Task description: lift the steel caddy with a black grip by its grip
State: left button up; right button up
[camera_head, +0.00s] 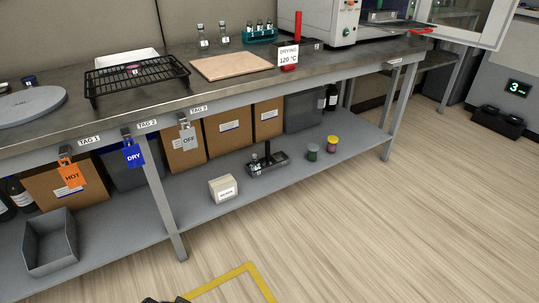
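The steel caddy (274,166) stands upright on the grey lower shelf under the bench, near the middle of the head view. Its black grip (267,149) rises from its middle. Small bottles sit in the caddy, at least at its left end; they are too small to make out well. Neither gripper can be made out. Only a dark sliver shows at the bottom edge, left of centre, and I cannot tell which part it is.
A white labelled box (223,190) is left of the caddy, two small jars (313,152) are right of it. The bench top (200,97) overhangs the shelf (205,219). A bench leg (160,200) stands further left. Wooden floor (370,230) in front is clear, with yellow tape (250,268).

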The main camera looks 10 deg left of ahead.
aim_at(268, 155)
jog(key=i+l+u, duration=0.15)
jog(key=i+l, duration=0.25)
jog(key=i, duration=0.2)
jog(key=i+l+u, duration=0.1)
jog(key=i+l, duration=0.35)
jog(key=i, duration=0.1)
